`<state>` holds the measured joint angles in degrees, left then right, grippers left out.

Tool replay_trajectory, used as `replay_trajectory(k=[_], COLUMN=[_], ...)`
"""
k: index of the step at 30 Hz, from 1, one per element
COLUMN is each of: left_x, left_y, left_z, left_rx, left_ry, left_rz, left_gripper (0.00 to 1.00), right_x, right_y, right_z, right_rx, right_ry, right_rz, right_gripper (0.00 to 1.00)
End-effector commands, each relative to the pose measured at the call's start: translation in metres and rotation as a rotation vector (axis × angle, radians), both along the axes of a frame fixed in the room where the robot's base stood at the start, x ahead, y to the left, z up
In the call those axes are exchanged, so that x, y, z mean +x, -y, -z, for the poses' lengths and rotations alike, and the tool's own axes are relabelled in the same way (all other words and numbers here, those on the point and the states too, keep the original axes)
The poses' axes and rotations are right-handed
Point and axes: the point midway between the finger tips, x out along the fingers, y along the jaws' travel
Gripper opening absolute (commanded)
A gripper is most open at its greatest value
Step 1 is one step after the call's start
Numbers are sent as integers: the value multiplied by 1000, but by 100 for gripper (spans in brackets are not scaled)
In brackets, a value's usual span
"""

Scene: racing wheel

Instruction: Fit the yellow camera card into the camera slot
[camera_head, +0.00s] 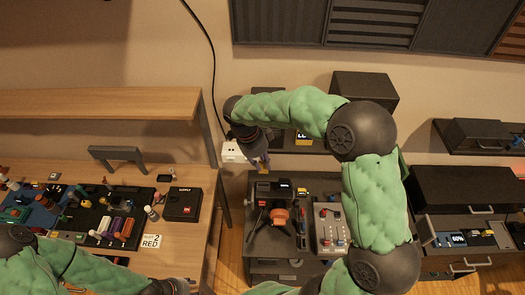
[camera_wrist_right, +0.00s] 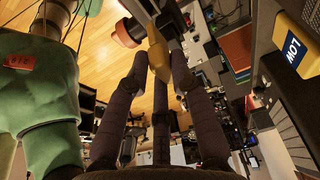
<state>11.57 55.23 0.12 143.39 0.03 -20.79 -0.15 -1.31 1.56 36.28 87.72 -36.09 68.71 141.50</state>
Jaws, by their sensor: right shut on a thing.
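My right gripper (camera_head: 261,163) is above the back left of the dark cabinet top. In the right wrist view its fingers (camera_wrist_right: 157,62) are shut on a narrow yellow piece, which I take to be the yellow camera card (camera_wrist_right: 158,45). The camera (camera_head: 278,215), dark with an orange lens, stands on the cabinet top, below and in front of the right gripper in the head view. An orange and dark round part (camera_wrist_right: 126,33), probably its lens, shows just beyond the fingertips. I cannot make out the slot.
A panel with knobs (camera_head: 331,228) sits right of the camera. A black box marked SUPPLY (camera_head: 183,203) and several small tools lie on the wooden desk (camera_head: 190,255) at left. A yellow LOW label (camera_wrist_right: 293,50) is at right in the wrist view. A dark box (camera_head: 364,88) stands behind my right arm.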

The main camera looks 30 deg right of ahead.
Motion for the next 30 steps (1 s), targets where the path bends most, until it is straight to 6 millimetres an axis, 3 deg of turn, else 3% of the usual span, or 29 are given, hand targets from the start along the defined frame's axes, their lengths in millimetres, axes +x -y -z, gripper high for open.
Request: replay_trajectory(k=[17,30], left_x=[-1,-1], left_y=[0,0], left_z=[7,38], left_rx=[0,0], left_ry=[-1,-1], left_rz=[-1,-1], left_gripper=[40,40], right_x=[1,0], right_y=[-1,-1], right_z=[1,36], right_rx=[0,0], right_ry=[0,-3], right_rz=[3,3], right_gripper=[6,6])
